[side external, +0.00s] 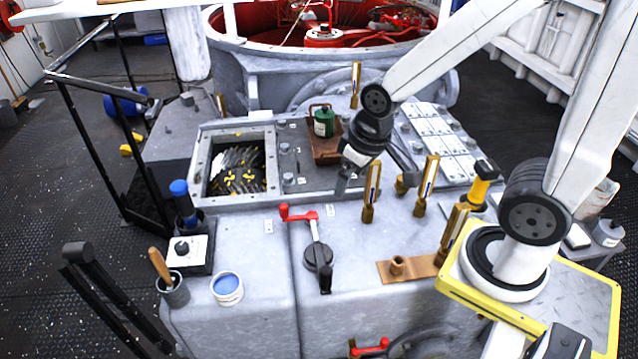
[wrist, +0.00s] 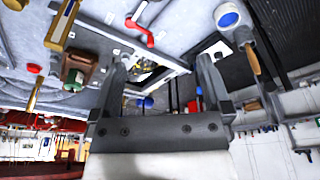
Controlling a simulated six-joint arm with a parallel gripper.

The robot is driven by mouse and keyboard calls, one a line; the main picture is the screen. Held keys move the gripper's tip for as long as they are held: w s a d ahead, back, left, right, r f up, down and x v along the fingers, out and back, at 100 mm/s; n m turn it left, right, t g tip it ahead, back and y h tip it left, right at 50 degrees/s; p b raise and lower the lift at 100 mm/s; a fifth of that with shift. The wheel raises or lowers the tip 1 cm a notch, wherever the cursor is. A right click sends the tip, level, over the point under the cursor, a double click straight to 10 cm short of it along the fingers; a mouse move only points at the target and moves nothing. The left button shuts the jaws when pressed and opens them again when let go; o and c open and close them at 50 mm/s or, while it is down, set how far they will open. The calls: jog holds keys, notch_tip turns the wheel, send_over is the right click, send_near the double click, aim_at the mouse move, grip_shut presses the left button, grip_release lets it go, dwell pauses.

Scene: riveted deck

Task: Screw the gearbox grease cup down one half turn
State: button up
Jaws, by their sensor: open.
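A small brass cup (side external: 402,186), which looks like the grease cup, stands on the grey gearbox top between two tall brass sight tubes. I cannot make it out in the wrist view. My gripper (side external: 375,178) hangs above the gearbox top, tilted, just left of the brass cup in the side view and apart from it as far as I can tell. In the wrist view my gripper (wrist: 160,65) has its two fingers spread with nothing held between them. The cup's lower part and thread are not clear.
Brass sight tubes (side external: 371,192) (side external: 427,186) stand close to the cup. A red-handled crank (side external: 318,250) is in front. A green jar (side external: 323,122) stands in a brown tray behind. An open hatch (side external: 203,165) with gears lies left. The front deck is partly clear.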

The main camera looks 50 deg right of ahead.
jog(key=w+d+r+n+g, duration=0.15)
jog(key=w+d, duration=0.25)
jog(key=d, duration=0.4)
jog(key=w+d+r, duration=0.2)
jog(key=w+d, duration=0.1)
jog(key=d, duration=0.6)
jog(key=s+d+f+n+g, duration=0.1)
jog(key=s+d, duration=0.1)
jog(key=d, duration=0.8)
jog(key=s+d, duration=0.2)
jog(key=d, duration=0.8)
jog(key=f, duration=2)
jog(key=shift+d+f, duration=0.25)
jog(key=shift+f, duration=0.65)
jog(key=shift+f, duration=3.85)
